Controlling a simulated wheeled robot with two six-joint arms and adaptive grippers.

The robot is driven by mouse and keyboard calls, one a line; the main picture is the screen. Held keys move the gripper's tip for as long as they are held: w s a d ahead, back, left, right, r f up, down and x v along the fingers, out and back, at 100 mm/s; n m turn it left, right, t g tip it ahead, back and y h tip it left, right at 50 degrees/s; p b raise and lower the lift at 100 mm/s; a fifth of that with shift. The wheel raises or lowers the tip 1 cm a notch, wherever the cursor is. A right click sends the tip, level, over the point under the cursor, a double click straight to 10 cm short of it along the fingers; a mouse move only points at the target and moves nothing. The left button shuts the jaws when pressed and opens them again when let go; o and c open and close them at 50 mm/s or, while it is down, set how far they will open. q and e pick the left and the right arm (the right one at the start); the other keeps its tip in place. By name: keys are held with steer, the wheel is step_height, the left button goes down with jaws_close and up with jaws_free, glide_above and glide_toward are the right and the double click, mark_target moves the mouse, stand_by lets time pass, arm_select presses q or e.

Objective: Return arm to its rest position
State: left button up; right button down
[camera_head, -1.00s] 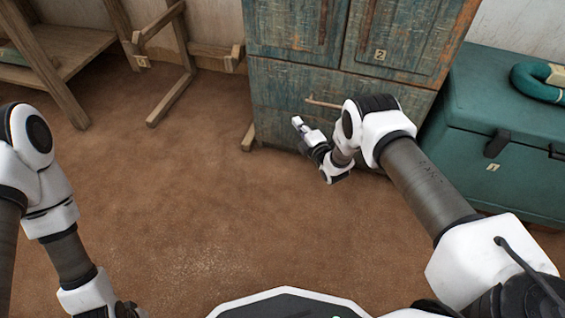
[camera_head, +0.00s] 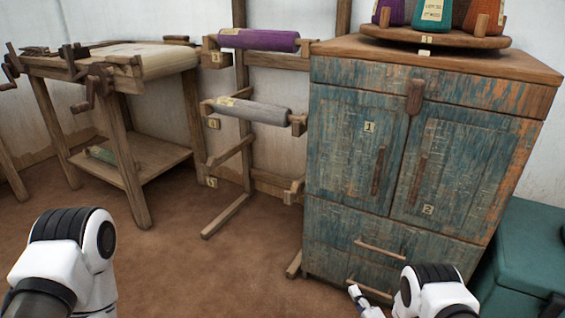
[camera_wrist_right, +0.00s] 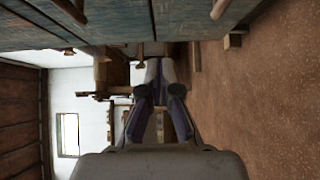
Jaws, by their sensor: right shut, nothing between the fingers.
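My right gripper (camera_head: 357,297) is shut and empty, low in front of the weathered blue-green cabinet (camera_head: 375,215) and its lower drawers. Its white and black arm comes in from the bottom right. In the right wrist view the gripper's two fingers (camera_wrist_right: 158,85) are together at the middle, with nothing between them. My left arm shows at the bottom left, but its gripper is out of view.
The cabinet has wooden handles and a round turntable (camera_head: 430,36) with cones of yarn on top. A teal chest (camera_head: 525,255) stands right of it. A rack holds a purple roll (camera_head: 258,40) and a grey roll (camera_head: 252,110). A wooden table (camera_head: 130,75) stands left. Brown floor lies open between.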

step_height(320, 180, up, 8)
steer(key=w+a+p, duration=0.2)
steer(key=a, duration=0.1)
steer(key=s+f+m+g+h+p, duration=0.15)
steer(key=s+m+g, duration=0.85)
steer(key=s, duration=1)
steer(key=s+f+m+g+h+b, duration=0.1)
steer(key=s+f+m+g+h, duration=0.15)
steer(key=s+m+g, duration=1.25)
steer(key=s+r+n+t+p, duration=0.2)
steer(key=r+t+p, duration=0.1)
steer(key=r+p, duration=1.5)
steer(key=s+r+n+t+p, duration=0.2)
steer(key=r+t+p, duration=0.2)
steer(key=r+p, duration=1.5)
steer(key=shift+s+d+p, duration=0.3)
steer(key=shift+d+p, duration=0.15)
steer(key=shift+p, duration=0.25)
